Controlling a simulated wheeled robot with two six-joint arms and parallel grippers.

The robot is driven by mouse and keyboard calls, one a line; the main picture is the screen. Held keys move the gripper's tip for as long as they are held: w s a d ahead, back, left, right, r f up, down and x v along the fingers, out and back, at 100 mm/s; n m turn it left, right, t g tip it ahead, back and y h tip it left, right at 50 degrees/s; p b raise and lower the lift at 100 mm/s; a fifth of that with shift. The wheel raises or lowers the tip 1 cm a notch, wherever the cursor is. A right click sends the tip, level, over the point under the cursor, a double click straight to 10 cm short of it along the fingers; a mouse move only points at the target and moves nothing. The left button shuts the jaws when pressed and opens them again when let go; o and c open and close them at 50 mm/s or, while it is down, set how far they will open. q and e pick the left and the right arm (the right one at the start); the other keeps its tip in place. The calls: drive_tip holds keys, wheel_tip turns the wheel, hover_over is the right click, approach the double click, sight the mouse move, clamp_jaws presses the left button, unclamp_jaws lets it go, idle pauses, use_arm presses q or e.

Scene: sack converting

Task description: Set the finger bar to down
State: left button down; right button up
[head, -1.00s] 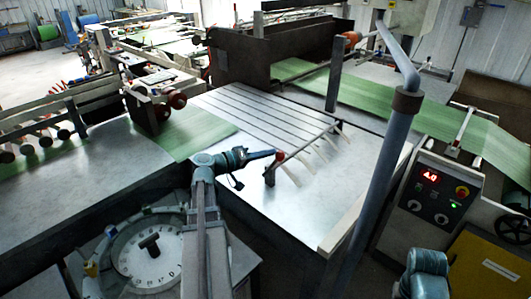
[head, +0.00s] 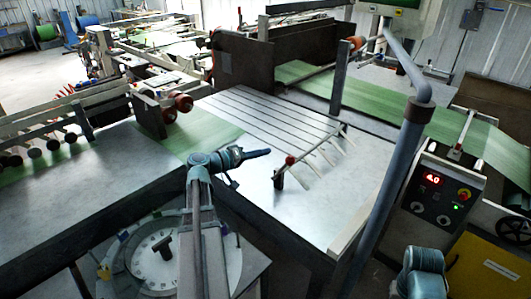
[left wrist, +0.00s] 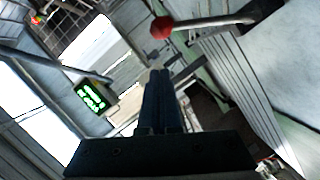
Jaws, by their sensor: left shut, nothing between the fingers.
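The finger bar (head: 315,146) runs along the right end of the slatted metal table, with several pale fingers (head: 329,157) slanting from it toward the table top. Its red knob (head: 290,160) is at the near end. It also shows in the left wrist view as a red ball (left wrist: 162,27) on a rod, beyond the fingertips. My left gripper (head: 268,152) is shut and empty, just left of the knob with a small gap. Its closed fingers (left wrist: 160,78) point toward the knob side in the left wrist view. My right gripper is out of view.
A blue-grey post (head: 398,165) stands right of the table. A control box (head: 440,193) with a red display is beyond it. A dial (head: 160,255) sits below my left arm. Green sheet (head: 195,135) lies left of the slats. The bare table right of the fingers is clear.

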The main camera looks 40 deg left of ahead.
use_arm(q)
drive_tip(key=p+v, duration=0.1)
drive_tip(key=v, duration=0.7)
drive_tip(key=shift+d, duration=0.15)
drive_tip(key=shift+r, duration=0.15)
